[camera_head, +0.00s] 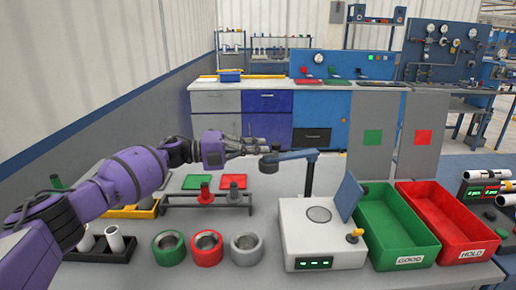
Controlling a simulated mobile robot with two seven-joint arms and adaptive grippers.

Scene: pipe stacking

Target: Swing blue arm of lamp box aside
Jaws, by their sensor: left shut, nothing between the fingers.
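The white lamp box (300,249) stands on the table right of centre, with a round grey disc on its top and a green display on its front. Its blue arm (292,155) rises on a post at the back and reaches left, ending in a dark round head (268,164). My left gripper (264,146) comes in from the left, shut and empty. Its fingertips are just above the dark head in the picture; I cannot tell whether they touch it. My right gripper is not in view.
A tilted blue plate (349,196) stands at the box's right side. Green GOOD bin (375,213) and red HOLD bin (423,223) lie further right. Green, red and grey rings (246,249) sit to the left. A dark rack (180,202) stands beneath my left forearm.

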